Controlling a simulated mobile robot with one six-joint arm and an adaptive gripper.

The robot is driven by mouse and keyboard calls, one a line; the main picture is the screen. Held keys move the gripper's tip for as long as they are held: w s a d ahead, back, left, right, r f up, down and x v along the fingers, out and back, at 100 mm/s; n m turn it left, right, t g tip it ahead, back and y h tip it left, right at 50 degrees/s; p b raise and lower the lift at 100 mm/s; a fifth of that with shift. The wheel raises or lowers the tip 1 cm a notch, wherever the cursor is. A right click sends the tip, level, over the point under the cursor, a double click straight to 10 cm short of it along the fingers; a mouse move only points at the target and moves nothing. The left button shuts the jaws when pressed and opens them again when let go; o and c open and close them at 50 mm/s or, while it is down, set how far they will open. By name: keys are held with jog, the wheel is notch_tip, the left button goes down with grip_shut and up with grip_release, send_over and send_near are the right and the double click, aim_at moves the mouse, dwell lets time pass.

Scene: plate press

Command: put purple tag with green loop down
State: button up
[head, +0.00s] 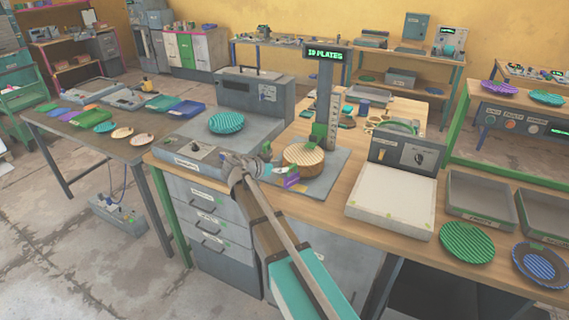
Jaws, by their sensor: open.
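The purple tag (291,182) is small in the head view, just in front of the round tan disc (303,158) on the grey pad of the "ID PLATES" station. Its green loop is too small to make out clearly. My gripper (275,167) is open, just left of and above the tag. I cannot tell whether the tag touches the fingers or whether it lies flat on the pad.
An upright post with the ID PLATES sign (328,53) stands behind the disc. A grey press with a teal ribbed plate (226,123) is at left. A white-topped box (391,208), trays and ribbed plates (466,243) fill the right side.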

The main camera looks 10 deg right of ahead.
jog(key=p+v, duration=0.2)
jog(key=v, duration=0.5)
jog(key=shift+s, duration=0.1)
dwell(0.5)
jog(key=s+d+f+n+g+y, duration=0.5)
jog(key=s+d+f, duration=0.35)
jog(key=s, duration=0.25)
jog(key=s+d+f+n+g+y, duration=0.1)
jog(key=s+n+y, duration=0.5)
jog(key=s, duration=0.6)
jog(key=shift+d+f+n+g+y, duration=0.35)
jog(key=shift+f+g, duration=0.15)
jog(key=shift+f, duration=0.45)
jog(key=shift+s, duration=0.1)
jog(key=shift+r+p, duration=0.65)
jog(key=shift+p, duration=0.1)
